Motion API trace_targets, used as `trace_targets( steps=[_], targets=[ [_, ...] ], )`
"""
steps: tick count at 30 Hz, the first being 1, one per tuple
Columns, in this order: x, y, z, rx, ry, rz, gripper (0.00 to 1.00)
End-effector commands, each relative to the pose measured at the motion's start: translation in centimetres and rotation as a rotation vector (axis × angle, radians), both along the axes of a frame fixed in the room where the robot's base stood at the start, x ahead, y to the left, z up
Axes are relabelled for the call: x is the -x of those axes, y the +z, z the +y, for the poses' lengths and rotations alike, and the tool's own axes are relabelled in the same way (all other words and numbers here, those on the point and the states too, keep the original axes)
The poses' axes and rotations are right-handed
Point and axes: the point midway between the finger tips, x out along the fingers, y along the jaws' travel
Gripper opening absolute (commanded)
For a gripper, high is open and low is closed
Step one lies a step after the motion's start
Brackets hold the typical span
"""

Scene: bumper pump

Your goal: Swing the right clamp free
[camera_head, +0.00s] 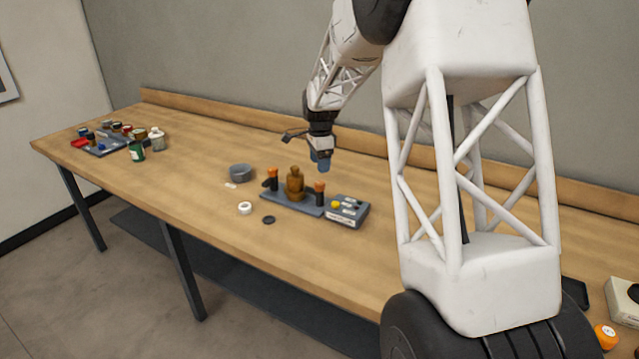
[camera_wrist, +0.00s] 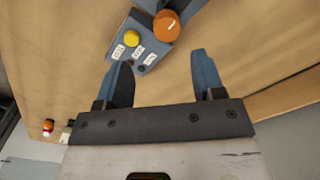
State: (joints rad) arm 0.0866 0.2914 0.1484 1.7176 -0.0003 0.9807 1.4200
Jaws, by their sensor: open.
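The right clamp (camera_head: 319,187), a dark post with an orange top, stands at the right end of a blue-grey fixture (camera_head: 291,204). An amber bottle (camera_head: 295,184) stands upright between it and the left clamp (camera_head: 272,174), which also has an orange top. My gripper (camera_head: 320,163) hangs above and behind the fixture, near the right clamp. In the wrist view its two blue-grey fingers (camera_wrist: 161,60) are apart with nothing between them. The right clamp's round orange top (camera_wrist: 166,25) shows beyond the fingertips, apart from them. Its lower part is mostly hidden there.
A grey control box (camera_head: 347,212) with a yellow button (camera_wrist: 131,38) adjoins the fixture's right end. A grey round dish (camera_head: 242,173), a white ring (camera_head: 245,208) and a dark disc (camera_head: 268,220) lie to the left. Several jars and a tray (camera_head: 104,149) stand far left.

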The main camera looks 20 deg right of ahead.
Motion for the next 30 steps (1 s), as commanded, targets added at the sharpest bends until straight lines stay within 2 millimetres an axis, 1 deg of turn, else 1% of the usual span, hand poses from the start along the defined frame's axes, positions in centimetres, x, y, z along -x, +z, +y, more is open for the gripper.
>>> trace_targets(
  steps=[3, 6, 16, 20, 26, 30],
  targets=[
    [-0.8, -0.6, -0.2, -0.001, -0.022, 0.003, 0.63],
    [-1.0, -0.7, -0.2, -0.001, -0.031, 0.004, 0.63],
    [-1.0, -0.8, -0.2, -0.001, -0.030, 0.004, 0.63],
    [-1.0, -1.1, -0.2, -0.001, -0.030, 0.004, 0.63],
    [-0.9, -2.7, -0.2, -0.001, -0.030, 0.005, 0.63],
    [-0.9, -4.3, -0.2, -0.001, -0.030, 0.005, 0.63]
  ],
)
